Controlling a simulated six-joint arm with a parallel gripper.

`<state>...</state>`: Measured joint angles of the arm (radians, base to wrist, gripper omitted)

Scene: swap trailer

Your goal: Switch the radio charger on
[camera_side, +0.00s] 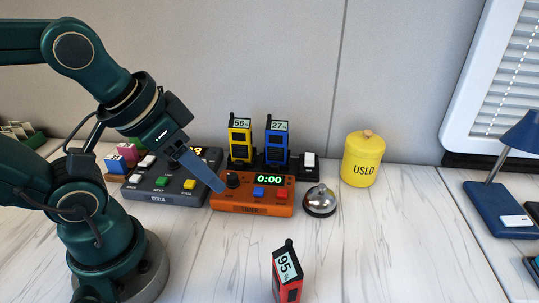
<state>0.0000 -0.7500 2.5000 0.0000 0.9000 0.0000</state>
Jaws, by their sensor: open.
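The black radio charger (298,172) stands at the back against the wall, partly hidden behind the orange timer. It holds a yellow radio (240,139) reading 56 and a blue radio (277,143) reading 27. A white rocker switch (309,160) sits at its right end; I cannot tell its position. A red radio (287,272) reading 95 stands on the table at the front, out of the charger. My gripper (221,186) is open and empty, with its grey fingers beside the timer's black knob, left of the charger switch. The fingers overlap in this view.
The orange timer (283,209) shows 0:00. A dark button box (150,188) is at left, a silver bell (320,201) and yellow USED jar (363,160) at right. A blue lamp (497,200) stands far right. The front middle is clear around the red radio.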

